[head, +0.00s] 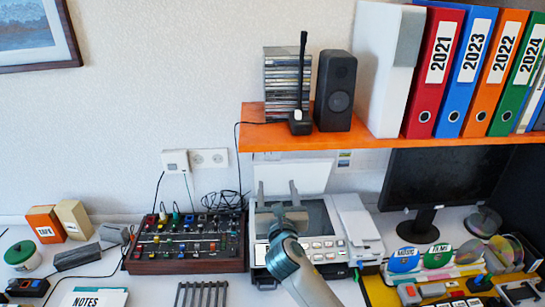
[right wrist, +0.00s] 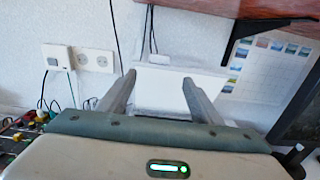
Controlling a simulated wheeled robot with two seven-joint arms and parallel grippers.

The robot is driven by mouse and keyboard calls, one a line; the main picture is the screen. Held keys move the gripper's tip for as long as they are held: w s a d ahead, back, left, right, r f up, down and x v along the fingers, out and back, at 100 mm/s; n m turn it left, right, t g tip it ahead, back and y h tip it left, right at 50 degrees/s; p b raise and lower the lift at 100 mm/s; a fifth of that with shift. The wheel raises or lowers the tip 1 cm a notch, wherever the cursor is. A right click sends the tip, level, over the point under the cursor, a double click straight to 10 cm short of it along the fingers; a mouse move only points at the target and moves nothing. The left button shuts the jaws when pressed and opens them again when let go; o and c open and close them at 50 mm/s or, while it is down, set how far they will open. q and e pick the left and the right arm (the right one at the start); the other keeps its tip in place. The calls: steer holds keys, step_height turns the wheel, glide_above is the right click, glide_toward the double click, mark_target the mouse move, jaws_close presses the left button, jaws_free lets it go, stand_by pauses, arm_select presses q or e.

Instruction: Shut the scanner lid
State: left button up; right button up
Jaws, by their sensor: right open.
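The scanner (head: 328,252) sits on the desk below the orange shelf, with its dark glass bed and front buttons showing. Its white lid (head: 310,174) stands raised at the back, near upright against the wall side. My right gripper (head: 278,187) is over the scanner bed, fingers pointing at the lid, open and empty. In the right wrist view the pale lid (right wrist: 162,92) shows between and beyond the two spread fingers (right wrist: 158,80). I cannot tell whether the fingers touch the lid. My arm hides part of the scanner front. My left gripper is not in view.
The orange shelf (head: 390,137) overhangs behind, bearing a speaker (head: 335,92), a disc stack and binders. A mixer (head: 187,245) stands left of the scanner. A monitor (head: 445,178) and discs are on the right. Wall sockets (head: 209,158) have hanging cables.

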steer(key=shift+w+r, duration=0.1)
stand_by(0.3)
steer(key=p, duration=0.1)
glide_toward(273, 156)
steer(key=w, duration=0.8)
steer(key=shift+w, duration=1.15)
